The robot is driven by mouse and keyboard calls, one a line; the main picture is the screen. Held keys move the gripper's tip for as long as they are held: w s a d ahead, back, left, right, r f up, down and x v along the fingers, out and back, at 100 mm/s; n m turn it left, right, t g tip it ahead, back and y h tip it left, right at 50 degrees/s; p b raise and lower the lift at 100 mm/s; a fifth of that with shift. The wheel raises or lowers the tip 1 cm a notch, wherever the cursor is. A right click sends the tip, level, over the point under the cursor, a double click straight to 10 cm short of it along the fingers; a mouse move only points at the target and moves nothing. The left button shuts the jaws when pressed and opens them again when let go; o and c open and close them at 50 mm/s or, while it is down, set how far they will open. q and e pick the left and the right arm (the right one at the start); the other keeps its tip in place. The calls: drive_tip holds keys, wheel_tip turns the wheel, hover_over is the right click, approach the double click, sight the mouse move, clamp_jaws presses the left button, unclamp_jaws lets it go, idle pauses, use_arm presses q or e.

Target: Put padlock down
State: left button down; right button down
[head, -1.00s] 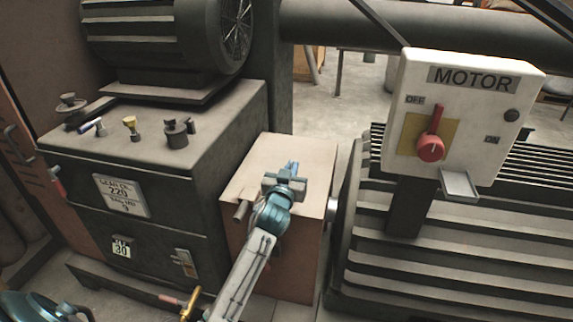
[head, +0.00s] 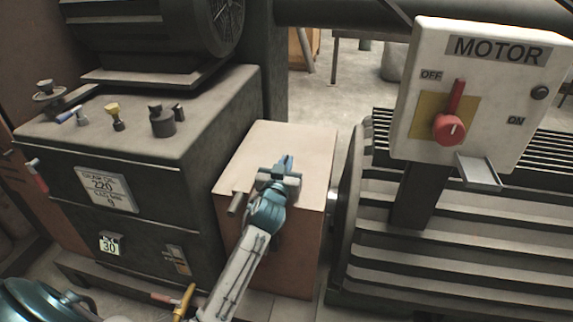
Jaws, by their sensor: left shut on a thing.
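My left gripper (head: 286,168) is over the top of the tan box (head: 300,143), pointing away from me. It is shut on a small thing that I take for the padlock. Only a small blue piece shows at the fingertips, and the gripper hides the rest. I cannot tell whether it touches the box top. My right gripper is not in view.
A dark cabinet (head: 150,215) with knobs on top stands left of the box. A white motor switch box (head: 520,100) with a red handle (head: 450,126) stands at right over a ribbed machine (head: 470,235). The box top around my gripper is clear.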

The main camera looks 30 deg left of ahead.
use_arm(q)
drive_tip(key=shift+f, duration=0.2)
drive_tip(key=c, duration=1.6)
unclamp_jaws()
drive_tip(key=shift+r, duration=0.1)
drive_tip(key=shift+r, duration=0.15)
drive_tip(key=v, duration=1.2)
drive_tip(key=s+d+f+m+g+h, duration=0.1)
drive_tip(key=s+f+g, duration=0.2)
drive_tip(key=s+f, duration=0.3)
drive_tip(key=s+d+f+m+g+h, duration=0.1)
drive_tip(key=s+d+f+g+h, duration=0.1)
drive_tip(key=s+f, duration=0.4)
drive_tip(key=s+d+f+m+g+h, duration=0.1)
drive_tip(key=s+f+g, duration=0.4)
drive_tip(key=s, duration=0.7)
drive_tip(key=shift+s+d+f+h, duration=0.1)
drive_tip(key=shift+d+f+h, duration=0.15)
drive_tip(key=shift+f+h, duration=0.15)
drive_tip(key=shift+d+f+h, duration=0.3)
drive_tip(key=shift+f, duration=0.2)
